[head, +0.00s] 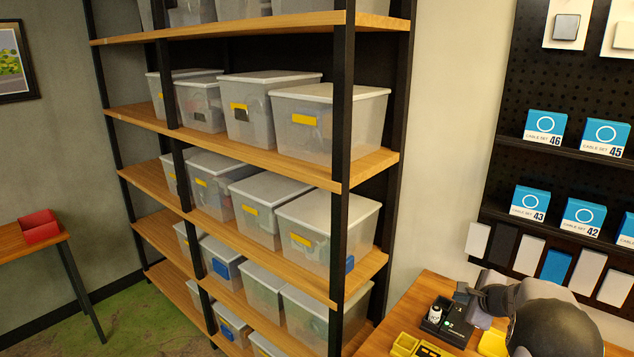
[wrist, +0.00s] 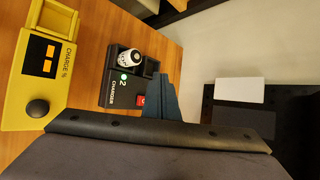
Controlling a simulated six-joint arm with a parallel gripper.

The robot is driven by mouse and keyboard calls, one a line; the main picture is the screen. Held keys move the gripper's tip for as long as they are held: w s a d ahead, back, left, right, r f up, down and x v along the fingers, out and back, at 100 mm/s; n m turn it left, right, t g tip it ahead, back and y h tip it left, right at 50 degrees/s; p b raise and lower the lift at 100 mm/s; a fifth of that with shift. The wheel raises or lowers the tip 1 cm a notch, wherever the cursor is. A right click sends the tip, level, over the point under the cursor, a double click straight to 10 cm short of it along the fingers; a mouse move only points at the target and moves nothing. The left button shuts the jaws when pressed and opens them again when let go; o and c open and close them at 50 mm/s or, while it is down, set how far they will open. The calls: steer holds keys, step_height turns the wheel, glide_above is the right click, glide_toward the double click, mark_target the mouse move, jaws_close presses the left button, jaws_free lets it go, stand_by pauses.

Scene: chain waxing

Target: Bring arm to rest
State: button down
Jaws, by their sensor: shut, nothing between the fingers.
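My gripper (wrist: 163,80) shows in the wrist view as dark blue-grey fingers, shut and empty, beside the charger's right edge. In the head view it is partly seen as a small dark shape (head: 463,291) near the charger, with my arm bulking dark behind it. The black charger (wrist: 117,88), marked 2, has a lit green light. A white cylindrical battery (wrist: 130,59) sits in one slot; another slot beside it looks empty. The charger (head: 446,328) and battery (head: 435,312) also show on the wooden table in the head view.
A yellow charge meter (wrist: 38,65) with a black knob lies left of the charger in the wrist view. The wooden table (head: 385,336) is at the lower right. A tall shelf (head: 340,180) of clear bins stands left, and a pegboard (head: 510,90) with cable boxes right.

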steer(key=s+a+f+n+g+y, duration=0.15)
steer(key=s+a+n, duration=0.25)
steer(key=a, duration=0.4)
steer(key=s+a+n+g+y, duration=0.1)
steer(key=s+a+n+g, duration=0.1)
steer(key=s+a+n, duration=0.45)
steer(key=s+a+n+g+y, duration=0.1)
steer(key=s+a+n+g, duration=0.1)
steer(key=a, duration=0.7)
steer(key=s+a+f+n+g+h, duration=0.1)
steer(key=s+a+n+g, duration=0.1)
steer(key=s+n, duration=0.4)
steer(key=s+a+f+n+g+h, duration=0.2)
steer(key=s+a+n, duration=0.2)
steer(key=s, duration=1.2)
steer(key=shift+f+n, duration=0.25)
steer(key=shift+n, duration=0.8)
